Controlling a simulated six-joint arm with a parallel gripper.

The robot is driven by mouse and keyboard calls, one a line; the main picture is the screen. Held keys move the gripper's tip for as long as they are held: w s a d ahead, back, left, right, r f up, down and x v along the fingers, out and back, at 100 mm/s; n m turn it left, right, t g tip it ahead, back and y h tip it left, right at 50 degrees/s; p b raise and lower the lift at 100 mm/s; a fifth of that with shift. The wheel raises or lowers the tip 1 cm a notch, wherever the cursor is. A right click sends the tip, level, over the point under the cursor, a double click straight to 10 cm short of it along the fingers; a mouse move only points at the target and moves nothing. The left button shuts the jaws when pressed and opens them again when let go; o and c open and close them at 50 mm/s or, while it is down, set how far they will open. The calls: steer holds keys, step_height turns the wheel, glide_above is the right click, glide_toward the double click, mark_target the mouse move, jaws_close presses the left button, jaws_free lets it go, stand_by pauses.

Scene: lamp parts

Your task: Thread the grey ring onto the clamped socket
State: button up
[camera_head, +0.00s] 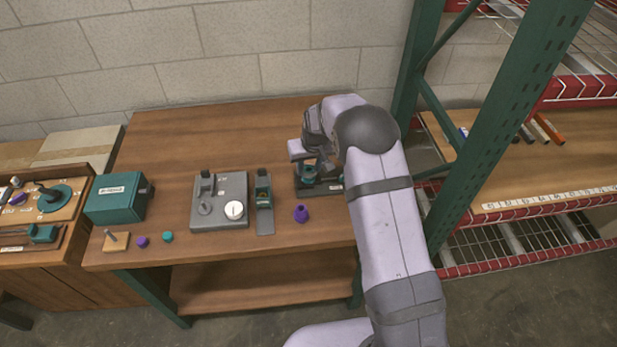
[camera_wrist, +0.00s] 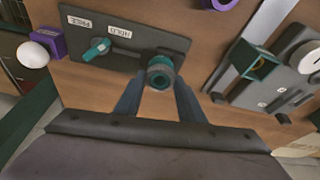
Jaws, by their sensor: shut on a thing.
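A dark fixture plate (camera_wrist: 150,25) carries labels reading FREE and HOLD and a teal lever (camera_wrist: 97,50) lying near the HOLD label. The plate also shows in the head view (camera_head: 330,187). The teal socket (camera_head: 308,170) stands on it, largely hidden by my arm. My gripper (camera_wrist: 160,82) is over the plate's edge, its two fingers shut on the grey ring (camera_wrist: 160,76). Teal shows at the ring's upper side in the wrist view. The ring and socket overlap there, so I cannot tell whether the ring is around the socket or above it.
A grey station with a white dial (camera_head: 220,200) and a narrow teal-and-grey holder (camera_head: 264,205) stand left of the plate. A purple part (camera_head: 301,213) lies in front. A teal box (camera_head: 117,198) is further left. A green rack post (camera_head: 490,130) rises on the right. The back of the table is clear.

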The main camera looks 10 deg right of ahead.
steer(key=shift+f+b, duration=0.5)
steer(key=shift+f, duration=0.15)
stand_by(1.5)
steer(key=shift+o, duration=0.8)
steer(key=c, duration=0.3)
steer(key=shift+s+f, duration=0.2)
